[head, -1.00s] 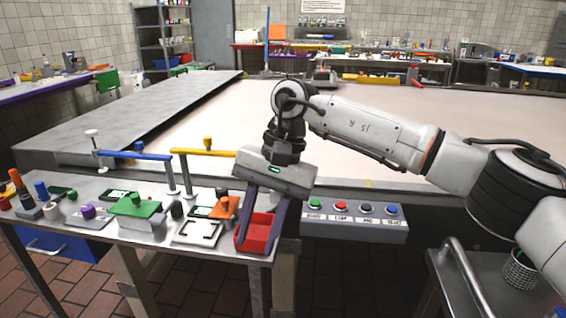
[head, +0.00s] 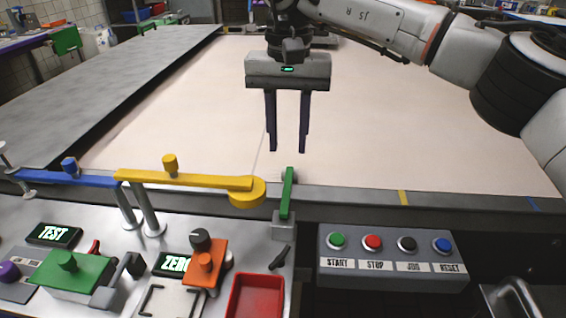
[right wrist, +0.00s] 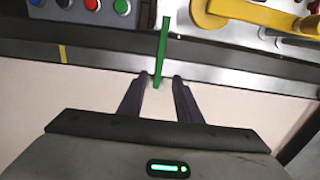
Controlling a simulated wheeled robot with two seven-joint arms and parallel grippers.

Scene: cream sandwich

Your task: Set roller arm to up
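A green bar (head: 287,195) stands on a small grey block at the table's front edge, with a small grey round part (head: 289,175) by its upper end. It looks like the roller arm. In the right wrist view the green bar (right wrist: 162,50) points toward my right gripper (right wrist: 161,77), its near end showing between the fingertips. In the head view my right gripper (head: 288,151) is open and empty, pointing down over the pale surface beyond the bar. I cannot tell its exact height. My left gripper is out of view.
A yellow arm (head: 190,179) and blue arm (head: 70,179) stand left of the green bar. A button box (head: 390,280) is at right, a red tray (head: 256,300) below. An orange block (head: 205,265) and green block (head: 68,272) sit at left. The pale surface (head: 400,120) is clear.

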